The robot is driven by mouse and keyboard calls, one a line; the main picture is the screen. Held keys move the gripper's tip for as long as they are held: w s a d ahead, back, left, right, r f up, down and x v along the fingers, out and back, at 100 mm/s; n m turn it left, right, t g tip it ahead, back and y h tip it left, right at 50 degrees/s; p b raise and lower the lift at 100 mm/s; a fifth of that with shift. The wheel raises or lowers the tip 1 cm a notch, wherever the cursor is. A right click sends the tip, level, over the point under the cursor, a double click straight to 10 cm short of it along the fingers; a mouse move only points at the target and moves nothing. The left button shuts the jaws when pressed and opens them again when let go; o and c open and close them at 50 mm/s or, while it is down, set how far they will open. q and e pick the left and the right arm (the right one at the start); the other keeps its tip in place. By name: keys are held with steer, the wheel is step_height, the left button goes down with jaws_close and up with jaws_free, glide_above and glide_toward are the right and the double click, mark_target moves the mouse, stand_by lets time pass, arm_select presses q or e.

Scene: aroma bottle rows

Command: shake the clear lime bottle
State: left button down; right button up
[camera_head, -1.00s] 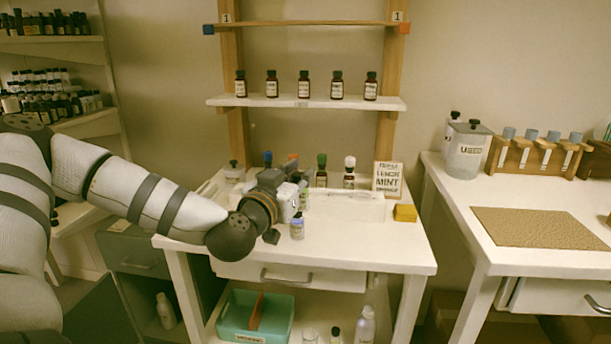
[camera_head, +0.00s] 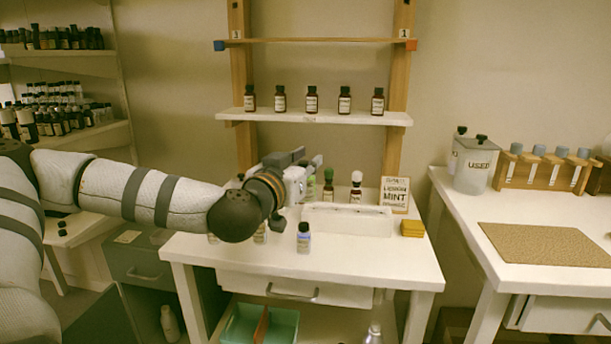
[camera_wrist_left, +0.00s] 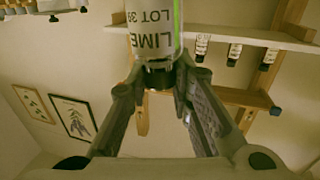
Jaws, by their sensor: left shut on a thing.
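My left gripper (camera_head: 309,161) is over the back part of the white table. In the left wrist view its two fingers (camera_wrist_left: 158,74) are shut around the dark cap of a clear bottle (camera_wrist_left: 153,38). The bottle's label reads "LIME LOT 39" and has a green stripe. In that view the bottle hangs cap-down, the same way round as the bottles on the shelf, so it appears upright. In the head view the gripper and wrist partly cover the area around it. My right gripper is not in view.
Green-capped (camera_head: 328,185) and white-capped (camera_head: 356,187) bottles stand behind a white tray (camera_head: 347,233). A mint sign (camera_head: 394,193) and yellow block (camera_head: 412,228) are at right. Brown bottles line the shelf (camera_head: 330,117) above.

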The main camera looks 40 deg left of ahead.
arm_select(q)
steer(key=f, duration=0.6)
steer(key=shift+w, duration=0.25)
step_height(320, 180, up, 6)
steer(key=shift+s+r, duration=0.1)
steer(key=shift+r, duration=0.05)
steer(key=shift+f, duration=3.2)
steer(key=shift+r, duration=0.25)
